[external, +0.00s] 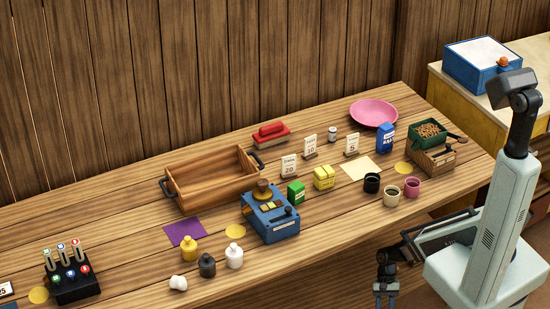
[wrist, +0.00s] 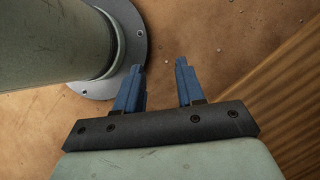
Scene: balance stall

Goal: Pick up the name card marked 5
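The name card marked 5 (external: 351,145) is a small white card standing upright in a holder on the wooden table, right of two similar cards. The card marked 10 (external: 310,144) stands to its left, and the card marked 20 (external: 289,166) farther left and nearer the front. My gripper (external: 386,290) hangs low in front of the table's front edge, well away from the cards. In the wrist view its two blue fingers (wrist: 160,85) are apart with nothing between them. No card shows in the wrist view.
A blue salt box (external: 385,138) and a small jar (external: 332,134) stand near the card marked 5. A pink plate (external: 374,113) is behind. A wooden tray (external: 212,180) stands left.

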